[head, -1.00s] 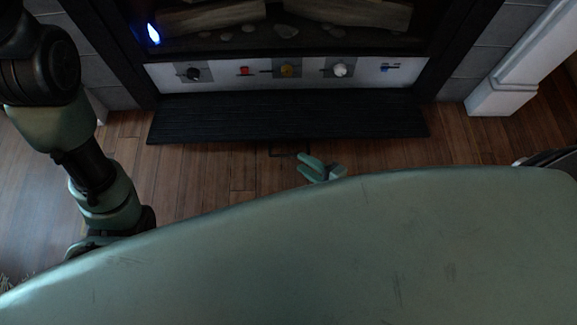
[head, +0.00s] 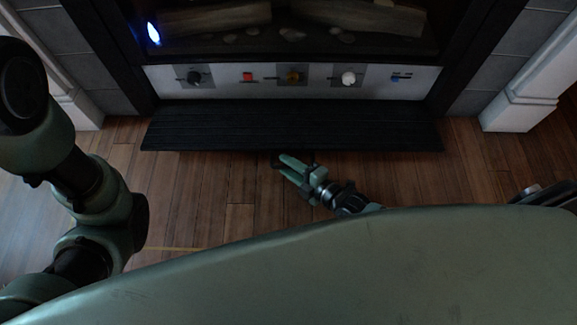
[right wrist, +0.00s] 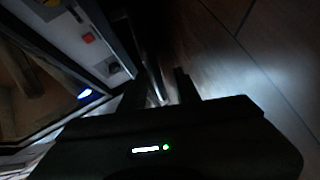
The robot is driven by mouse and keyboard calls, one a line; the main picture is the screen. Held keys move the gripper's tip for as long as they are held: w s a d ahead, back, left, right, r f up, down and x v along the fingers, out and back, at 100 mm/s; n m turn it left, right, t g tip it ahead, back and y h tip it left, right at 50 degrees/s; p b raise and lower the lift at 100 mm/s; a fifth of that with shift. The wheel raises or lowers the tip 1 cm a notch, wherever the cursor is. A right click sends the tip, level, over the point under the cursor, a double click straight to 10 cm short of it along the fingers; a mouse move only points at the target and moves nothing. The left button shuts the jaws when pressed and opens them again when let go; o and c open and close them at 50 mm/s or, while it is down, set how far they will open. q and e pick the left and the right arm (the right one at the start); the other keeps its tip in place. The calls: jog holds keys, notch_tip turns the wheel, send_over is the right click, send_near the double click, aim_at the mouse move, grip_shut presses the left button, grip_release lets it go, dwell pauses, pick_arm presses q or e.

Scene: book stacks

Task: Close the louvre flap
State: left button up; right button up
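The louvre flap (head: 290,126) is a black slatted panel below the fireplace's control strip. It lies folded out toward me over the wooden floor. My right gripper (head: 282,161) is at the middle of its front edge, where the flap's handle is mostly hidden. In the right wrist view the two fingers (right wrist: 163,88) stand apart, with a thin pale gleam between them. Whether they touch the handle is too dark to tell. My left arm comes in at the left, but its gripper is out of view.
Above the flap, a white control strip (head: 219,78) carries a red button (head: 248,77), a white knob (head: 348,78) and other controls. A blue flame (head: 153,33) burns at the upper left. White pillars stand on both sides. The wooden floor (head: 215,190) in front is clear.

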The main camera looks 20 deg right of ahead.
grip_shut()
dwell(1.4)
